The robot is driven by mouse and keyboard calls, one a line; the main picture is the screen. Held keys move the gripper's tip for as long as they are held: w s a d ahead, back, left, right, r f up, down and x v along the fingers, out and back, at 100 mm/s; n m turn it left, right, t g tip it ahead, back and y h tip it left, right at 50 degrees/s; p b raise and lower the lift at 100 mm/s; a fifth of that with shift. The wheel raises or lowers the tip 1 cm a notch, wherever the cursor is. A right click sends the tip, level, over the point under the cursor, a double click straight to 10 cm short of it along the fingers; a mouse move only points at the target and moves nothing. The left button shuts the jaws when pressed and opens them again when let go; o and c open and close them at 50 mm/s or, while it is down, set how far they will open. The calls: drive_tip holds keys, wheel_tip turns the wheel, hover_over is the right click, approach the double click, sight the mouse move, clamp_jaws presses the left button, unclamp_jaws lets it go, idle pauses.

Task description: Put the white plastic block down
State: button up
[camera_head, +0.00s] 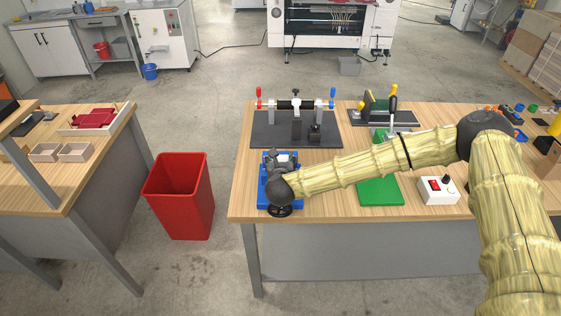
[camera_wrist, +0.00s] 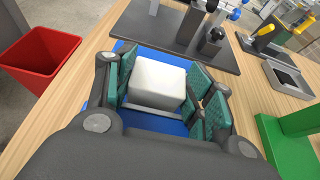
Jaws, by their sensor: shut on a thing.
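The white plastic block (camera_wrist: 157,80) sits between the green-padded fingers of my gripper (camera_wrist: 160,92) in the wrist view. The gripper is shut on it, with pads on its left and right sides. A blue fixture (camera_wrist: 170,122) lies below the block, with a grey strip just in front of the block. I cannot tell whether the block touches the fixture. In the head view my gripper (camera_head: 281,160) is over this blue fixture (camera_head: 265,192) at the table's left front, and the block is mostly hidden there.
A black handwheel (camera_head: 280,210) is at the fixture's front. Behind stands a dark plate (camera_head: 270,140) with red- and blue-tipped levers. A green press (camera_head: 380,192) and a white switch box (camera_head: 438,192) are to the right. A red bin (camera_head: 180,195) stands left of the wooden table (camera_head: 243,200).

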drive_tip(key=o, duration=1.2)
drive_tip(key=shift+r, duration=0.1)
drive_tip(key=shift+r+p, duration=0.6)
drive_tip(key=shift+p, duration=0.3)
drive_tip(key=shift+s+f+b, duration=0.15)
drive_tip(key=shift+s+b, duration=0.1)
drive_tip(key=shift+b, duration=0.15)
drive_tip(key=b+v, duration=0.5)
drive_tip(key=v, duration=0.6)
drive_tip(key=shift+s+r, duration=0.25)
drive_tip(key=shift+r, duration=0.05)
